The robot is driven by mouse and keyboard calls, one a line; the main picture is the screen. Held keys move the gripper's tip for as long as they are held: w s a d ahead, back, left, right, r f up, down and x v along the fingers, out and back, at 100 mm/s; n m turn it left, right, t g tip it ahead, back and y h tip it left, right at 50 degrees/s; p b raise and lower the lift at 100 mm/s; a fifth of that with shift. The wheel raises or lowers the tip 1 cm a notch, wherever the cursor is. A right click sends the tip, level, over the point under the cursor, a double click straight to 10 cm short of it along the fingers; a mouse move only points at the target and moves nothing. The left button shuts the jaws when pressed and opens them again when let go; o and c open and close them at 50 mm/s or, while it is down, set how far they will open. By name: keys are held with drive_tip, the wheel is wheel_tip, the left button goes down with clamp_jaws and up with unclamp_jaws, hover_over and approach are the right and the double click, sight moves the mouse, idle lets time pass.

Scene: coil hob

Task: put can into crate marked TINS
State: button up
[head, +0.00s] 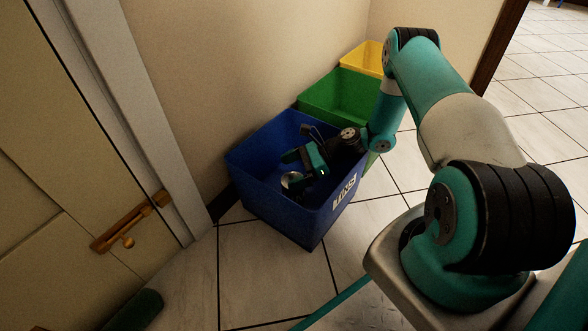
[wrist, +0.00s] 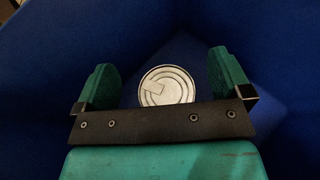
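The can (head: 291,181) shows as a small silvery shape inside the blue crate (head: 268,206) in the head view. The crate's front carries white lettering that seems to read TINS. My gripper (head: 303,163) reaches down inside this crate, close to the can. In the wrist view the can's round metal lid (wrist: 166,85) lies between the two green fingers of my gripper (wrist: 163,65), with a gap on either side. The fingers are wide apart and hold nothing. The can's lower part is hidden, and I cannot tell whether it touches the crate floor.
A green crate (head: 338,98) and a yellow crate (head: 366,57) stand behind the blue one along the wall. A door with a brass bolt (head: 130,225) is at the left. A dark green object (head: 135,310) lies at the lower left. Tiled floor (head: 268,262) is clear in front.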

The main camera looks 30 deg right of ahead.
drive_tip(key=shift+f, duration=0.1)
drive_tip(key=shift+s+d+r+p, duration=0.1)
drive_tip(key=shift+d+r+p, duration=0.2)
drive_tip(key=shift+r+p, duration=0.25)
drive_tip(key=shift+s+d+r+p, duration=0.1)
drive_tip(key=shift+d+r+p, duration=0.15)
drive_tip(key=shift+r+p, duration=0.25)
drive_tip(key=p+v, duration=0.3)
drive_tip(key=v, duration=0.3)
drive_tip(key=s+a+r+n+g+h, duration=0.1)
drive_tip(key=a+r+n+g+h, duration=0.15)
drive_tip(key=a+r+n, duration=0.75)
drive_tip(key=s+a+r+n+g+h, duration=0.1)
drive_tip(key=a+r+n+g+h, duration=0.15)
drive_tip(key=a+r+n, duration=0.7)
drive_tip(key=s+a+r+n+h, duration=0.1)
drive_tip(key=s+r+n, duration=0.4)
drive_tip(key=s, duration=0.5)
drive_tip(key=s+a+r+n+h, duration=0.2)
drive_tip(key=s+r+n, duration=0.3)
drive_tip(key=s+r, duration=0.4)
drive_tip(key=shift+s+a+r, duration=0.3)
drive_tip(key=shift+s+a, duration=0.35)
drive_tip(key=shift+s, duration=0.05)
